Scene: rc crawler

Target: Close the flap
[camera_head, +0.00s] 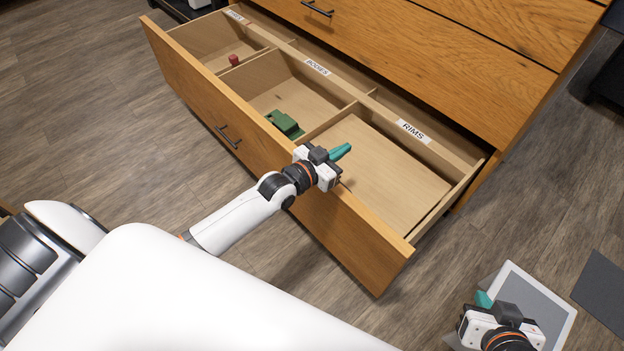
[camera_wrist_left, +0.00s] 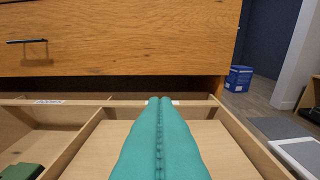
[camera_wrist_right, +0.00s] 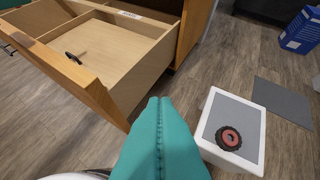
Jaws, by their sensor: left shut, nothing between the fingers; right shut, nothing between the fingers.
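I cannot make out a flap for certain in any view. My left gripper (camera_head: 340,152) is shut and empty, above the front edge of the open drawer (camera_head: 375,232), by its right compartment. Its teal fingers (camera_wrist_left: 160,105) fill the middle of the left wrist view and point into that compartment. My right gripper (camera_head: 484,299) is shut and empty, outside the drawer to the right. Its fingers (camera_wrist_right: 160,105) point between the drawer and a white, grey-topped stand (camera_wrist_right: 250,105).
The drawer has labelled compartments, including BODIES and RIMS. A green body (camera_head: 285,124) and a small red part (camera_head: 233,60) lie inside. A black tyre with a red rim (camera_wrist_right: 229,138) lies on the stand. A dark mat (camera_wrist_right: 282,102) lies beyond.

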